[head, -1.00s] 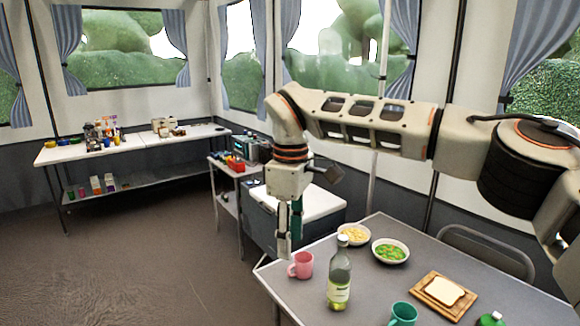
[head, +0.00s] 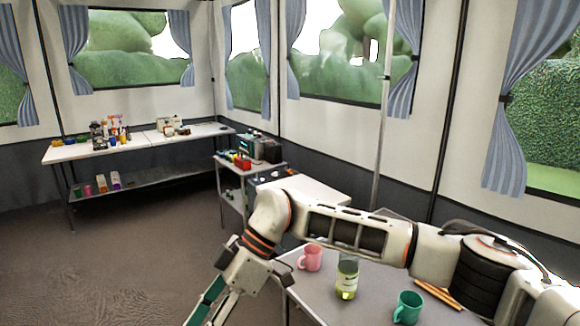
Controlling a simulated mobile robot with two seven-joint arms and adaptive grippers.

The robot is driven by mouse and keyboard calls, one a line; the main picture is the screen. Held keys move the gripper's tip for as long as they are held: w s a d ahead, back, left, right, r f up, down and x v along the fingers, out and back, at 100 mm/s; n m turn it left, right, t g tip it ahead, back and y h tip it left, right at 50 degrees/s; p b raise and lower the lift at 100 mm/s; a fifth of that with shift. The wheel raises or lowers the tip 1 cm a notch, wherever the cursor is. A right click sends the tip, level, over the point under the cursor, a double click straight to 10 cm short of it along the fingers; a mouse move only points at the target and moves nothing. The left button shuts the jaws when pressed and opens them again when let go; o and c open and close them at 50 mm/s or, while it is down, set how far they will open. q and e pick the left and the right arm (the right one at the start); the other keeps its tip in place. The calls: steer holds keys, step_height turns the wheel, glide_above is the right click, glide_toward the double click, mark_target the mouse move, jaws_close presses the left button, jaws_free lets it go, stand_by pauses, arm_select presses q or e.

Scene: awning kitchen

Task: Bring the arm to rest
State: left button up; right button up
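My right arm comes in from the right edge and reaches leftward across the picture, in front of the grey table (head: 385,300). My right gripper (head: 212,306) hangs at the lower left of the arm, pointing down and left, clear of the table's left edge. Its two fingers stand apart with a gap between them and nothing shows in it. The fingertips run to the bottom edge of the picture. My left gripper is not in view.
A pink mug (head: 310,258), a bottle (head: 347,281) and a green mug (head: 408,308) stand on the table close to my arm. A cart (head: 232,185) and white counter (head: 95,148) stand behind. Open floor lies left.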

steer(key=s+a+r+y, duration=0.4)
steer(key=a+r+y, duration=0.2)
steer(key=y, duration=0.7)
steer(key=w+d+f+m+t+y, duration=0.1)
steer(key=w+d+m+t+y, duration=0.2)
steer(key=w+d+m+t, duration=0.5)
steer(key=w+d+f+m+t+h, duration=0.3)
steer(key=d+f+m+t+h, duration=0.6)
steer(key=d+f+t+h, duration=0.6)
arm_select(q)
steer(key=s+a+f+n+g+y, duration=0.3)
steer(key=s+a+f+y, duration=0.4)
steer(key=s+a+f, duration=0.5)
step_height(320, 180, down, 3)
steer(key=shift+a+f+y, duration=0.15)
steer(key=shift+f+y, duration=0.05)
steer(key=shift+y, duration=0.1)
arm_select(e)
steer(key=s+d+f+g+h, duration=0.2)
steer(key=s+d+f, duration=0.6)
steer(key=f, duration=0.4)
steer(key=s+d+f+g+h, duration=0.3)
steer(key=s+d+f+g, duration=0.1)
steer(key=s+d+f, duration=0.5)
step_height(320, 180, down, 4)
steer(key=shift+d+r+m+g, duration=0.1)
steer(key=shift+d+m+g, duration=0.2)
steer(key=shift+d, duration=0.8)
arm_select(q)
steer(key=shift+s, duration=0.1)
